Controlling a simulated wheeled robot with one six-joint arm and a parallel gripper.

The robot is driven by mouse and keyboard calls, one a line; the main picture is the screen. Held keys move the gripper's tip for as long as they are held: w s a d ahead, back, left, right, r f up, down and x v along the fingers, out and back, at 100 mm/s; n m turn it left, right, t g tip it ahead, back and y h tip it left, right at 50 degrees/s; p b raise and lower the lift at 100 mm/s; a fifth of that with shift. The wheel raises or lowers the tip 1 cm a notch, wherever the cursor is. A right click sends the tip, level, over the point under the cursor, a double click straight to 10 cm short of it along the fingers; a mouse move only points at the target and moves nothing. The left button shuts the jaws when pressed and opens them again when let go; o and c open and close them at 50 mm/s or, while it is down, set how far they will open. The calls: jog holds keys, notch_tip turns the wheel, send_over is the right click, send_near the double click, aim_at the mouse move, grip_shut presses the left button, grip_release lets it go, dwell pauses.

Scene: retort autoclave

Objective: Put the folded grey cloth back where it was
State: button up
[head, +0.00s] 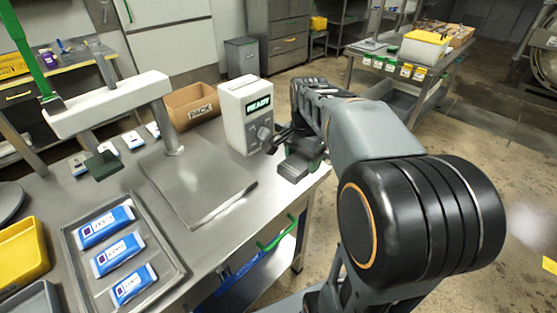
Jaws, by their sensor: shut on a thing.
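The folded grey cloth (293,170) appears as a small dark grey folded shape at the right end of the steel bench, in front of the white READY machine. My gripper (295,153) is at the cloth and shut on it. The arm and wrist partly hide the fingers, so their exact hold is hard to make out. I cannot tell whether the cloth touches the bench or hangs just above it.
The READY machine (245,113) stands close to my gripper. A press plate (195,188) lies left of it, with a PACK box (192,104) behind. A tray (165,270) holds blue and white pouches. A yellow bin (22,252) is at far left.

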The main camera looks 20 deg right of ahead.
jog(key=w+f, duration=0.2)
jog(key=w, duration=0.2)
jog(key=w+d+f, duration=0.1)
jog(key=w+f, duration=0.2)
jog(key=w, duration=0.1)
jog(key=w+d+f+p, duration=0.1)
jog(key=w+f, duration=0.2)
jog(key=w, duration=0.1)
jog(key=shift+w+d+f, duration=0.1)
jog(key=shift+w+f, duration=0.05)
jog(key=shift+w, duration=0.2)
jog(key=shift+w+d+f, duration=0.1)
jog(key=shift+w+f, duration=0.35)
jog(key=shift+f, duration=1.6)
jog(key=shift+f, duration=0.15)
jog(key=o, duration=0.9)
notch_tip(320, 180, up, 12)
jog(key=f, duration=0.1)
jog(key=s+a+f+n+t, duration=0.1)
jog(key=s+a+n, duration=0.5)
jog(key=s, duration=0.5)
jog(key=s+a+f+n+t, duration=0.1)
jog(key=s+a+n+t, duration=0.1)
jog(key=s+a+n, duration=0.4)
jog(key=s+n, duration=0.1)
jog(key=s, duration=0.4)
jog(key=shift+f+p, duration=0.3)
